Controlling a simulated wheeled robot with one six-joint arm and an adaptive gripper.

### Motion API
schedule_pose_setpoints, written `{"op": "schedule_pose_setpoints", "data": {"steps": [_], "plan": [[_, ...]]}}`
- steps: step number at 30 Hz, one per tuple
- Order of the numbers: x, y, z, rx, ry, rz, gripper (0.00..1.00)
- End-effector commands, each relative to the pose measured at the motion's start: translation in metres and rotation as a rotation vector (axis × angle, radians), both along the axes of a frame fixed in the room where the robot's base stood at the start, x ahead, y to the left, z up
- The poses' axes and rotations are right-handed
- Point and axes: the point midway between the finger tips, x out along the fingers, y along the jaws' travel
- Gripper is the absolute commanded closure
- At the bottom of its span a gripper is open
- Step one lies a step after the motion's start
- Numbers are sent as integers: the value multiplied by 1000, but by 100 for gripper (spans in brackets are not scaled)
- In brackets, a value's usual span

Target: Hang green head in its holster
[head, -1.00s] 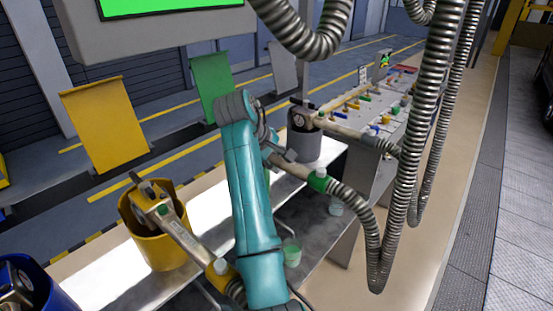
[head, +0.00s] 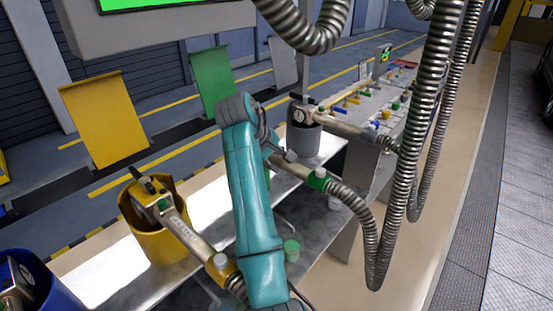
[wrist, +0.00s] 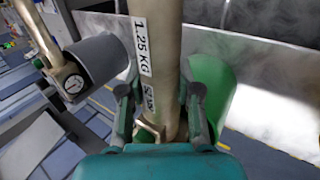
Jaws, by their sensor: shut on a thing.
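The green head is a beige tube with a green collar (head: 318,180) where its hose begins. My gripper (wrist: 160,95) is shut on its tube (wrist: 158,65), which carries a "1.25 KG" label. In the head view my gripper (head: 284,158) shows beside my teal arm, and the arm hides the head's front end. The green holster (wrist: 218,92) is an open cup just behind and to the right of the tube in the wrist view. The tube overlaps its left part. I cannot tell whether the head's end is inside it.
A yellow holster (head: 160,242) holds another head at left. A grey holster (head: 304,142) holds a head with a gauge; it is also close in the wrist view (wrist: 102,60). A blue holster (head: 40,285) stands lower left. Ribbed hoses (head: 428,130) hang at right.

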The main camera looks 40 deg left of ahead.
Motion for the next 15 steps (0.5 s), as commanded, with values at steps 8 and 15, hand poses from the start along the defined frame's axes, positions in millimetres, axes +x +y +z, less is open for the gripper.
{"op": "schedule_pose_setpoints", "data": {"steps": [8,15], "plan": [[-2,1,-9,-4,3,3,100],[-3,1,-11,-5,4,3,100]]}}
